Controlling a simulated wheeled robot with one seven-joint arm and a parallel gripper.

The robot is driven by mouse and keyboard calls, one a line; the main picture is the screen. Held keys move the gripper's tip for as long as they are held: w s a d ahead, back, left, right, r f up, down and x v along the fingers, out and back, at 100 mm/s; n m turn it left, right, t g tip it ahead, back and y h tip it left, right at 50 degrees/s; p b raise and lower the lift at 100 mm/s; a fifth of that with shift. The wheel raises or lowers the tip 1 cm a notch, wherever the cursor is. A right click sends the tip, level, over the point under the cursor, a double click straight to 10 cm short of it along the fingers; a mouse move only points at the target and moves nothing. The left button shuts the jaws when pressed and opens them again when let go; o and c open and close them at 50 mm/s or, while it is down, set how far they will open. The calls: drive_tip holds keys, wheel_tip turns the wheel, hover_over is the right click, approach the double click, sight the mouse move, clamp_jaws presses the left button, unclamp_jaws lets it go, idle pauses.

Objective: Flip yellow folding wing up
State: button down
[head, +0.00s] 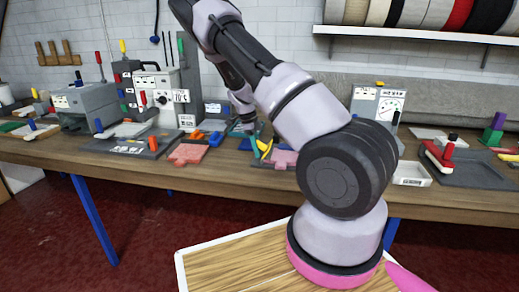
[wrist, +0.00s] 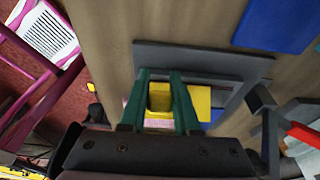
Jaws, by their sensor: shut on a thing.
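The yellow folding wing (wrist: 202,103) shows in the wrist view between and just right of my green fingers, beside a grey plate (wrist: 200,60). My gripper (wrist: 158,80) is shut on the wing, with one finger on each side of a yellow part. The fingers hide some of the wing, so its exact angle is hard to tell. In the head view the yellow wing (head: 264,147) is small, at the workbench's front area, with my gripper (head: 254,142) at it.
The wooden workbench (head: 130,165) runs across the head view. Pink pieces (head: 187,153) and a grey machine (head: 160,95) stand left of the wing. A gauge box (head: 378,106) stands to the right. In the wrist view a blue panel (wrist: 275,22) and a red handle (wrist: 304,134) lie close by.

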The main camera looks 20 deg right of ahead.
drive_tip(key=h, duration=0.1)
drive_tip(key=g+h, duration=0.1)
drive_tip(key=f+h, duration=0.1)
drive_tip(key=shift+w+a+g, duration=0.3)
drive_tip(key=shift+a+g, duration=0.05)
drive_tip(key=shift+g, duration=0.05)
drive_tip(key=shift+a+f+g+h, duration=0.15)
drive_tip(key=shift+f+g+h, duration=0.3)
drive_tip(key=shift+g+h, duration=0.4)
drive_tip(key=shift+f+h, duration=0.1)
drive_tip(key=shift+h, duration=0.15)
drive_tip(key=c, duration=0.6)
unclamp_jaws()
drive_tip(key=shift+c, duration=0.2)
drive_tip(key=v, duration=1.1)
